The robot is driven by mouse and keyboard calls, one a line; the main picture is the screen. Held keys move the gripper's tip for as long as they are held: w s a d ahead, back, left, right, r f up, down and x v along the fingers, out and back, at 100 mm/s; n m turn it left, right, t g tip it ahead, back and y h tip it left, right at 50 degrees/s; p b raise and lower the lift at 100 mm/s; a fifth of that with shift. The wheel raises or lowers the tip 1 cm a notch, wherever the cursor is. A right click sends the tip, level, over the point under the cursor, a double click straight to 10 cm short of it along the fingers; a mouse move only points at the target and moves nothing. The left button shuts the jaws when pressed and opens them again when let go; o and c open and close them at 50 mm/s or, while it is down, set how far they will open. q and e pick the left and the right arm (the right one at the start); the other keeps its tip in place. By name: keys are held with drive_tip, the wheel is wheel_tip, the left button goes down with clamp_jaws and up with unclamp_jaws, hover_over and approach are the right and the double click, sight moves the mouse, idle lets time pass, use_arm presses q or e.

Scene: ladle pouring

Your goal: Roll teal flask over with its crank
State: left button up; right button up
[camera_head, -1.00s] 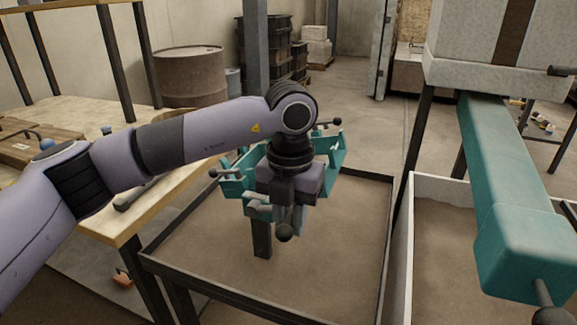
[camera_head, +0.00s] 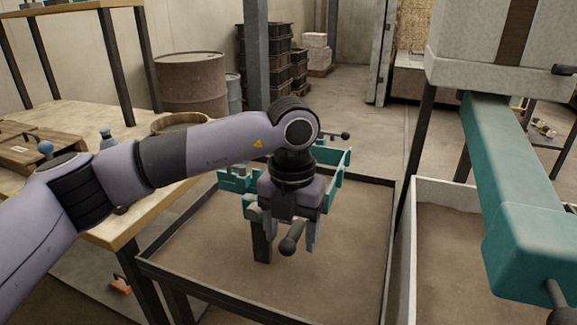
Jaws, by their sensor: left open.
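The teal flask (camera_head: 337,172) is an open frame on a dark post over the sand-filled tray (camera_head: 335,262). My left arm and gripper hide much of its middle. A crank handle with a dark, rounded grip (camera_head: 291,243) hangs tilted at the flask's near side. My left gripper (camera_head: 285,232) points down, open, with its fingers around or beside this grip; I cannot tell whether they touch it. Another dark knob (camera_head: 345,135) sticks out at the flask's far right. My right gripper is out of view.
A wooden workbench (camera_head: 150,205) stands at the left with a round wooden bowl (camera_head: 182,122). A large teal spout (camera_head: 515,190) juts in at the right over a pale-walled sand bin (camera_head: 432,225). A rusty drum (camera_head: 190,78) stands behind.

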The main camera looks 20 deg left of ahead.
use_arm(q)
drive_tip(key=s+r+p, duration=0.1)
drive_tip(key=r, duration=0.1)
drive_tip(key=s+r+p, duration=0.1)
drive_tip(key=r, duration=0.1)
drive_tip(key=r+p, duration=0.1)
drive_tip(key=r, duration=0.2)
drive_tip(key=shift+s+p, duration=0.3)
drive_tip(key=shift+s, duration=0.1)
drive_tip(key=shift+s+f, duration=0.1)
